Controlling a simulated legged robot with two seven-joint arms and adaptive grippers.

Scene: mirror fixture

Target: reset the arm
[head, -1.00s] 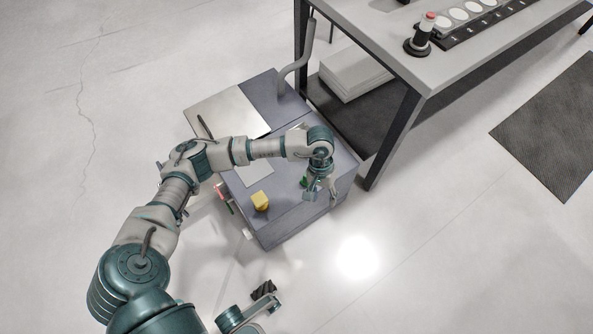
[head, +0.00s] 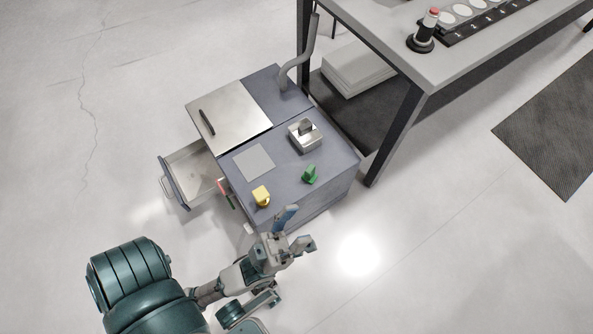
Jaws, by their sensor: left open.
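My left gripper (head: 297,231) is open and empty, with its two fingers spread. It is low in the head view, just in front of the near edge of the grey cabinet (head: 328,158). The left arm is folded back toward my body at the lower left. On the cabinet top are a yellow object (head: 261,196), a green object (head: 310,174) and a silver box with a dark knob (head: 305,136), all apart from the gripper. My right gripper does not show clearly anywhere.
A drawer (head: 192,172) stands open on the cabinet's left side. A metal panel with a dark handle (head: 228,118) covers part of the top. A table (head: 402,52) carrying a red-topped cylinder (head: 427,30) stands at right. Floor at lower right is clear.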

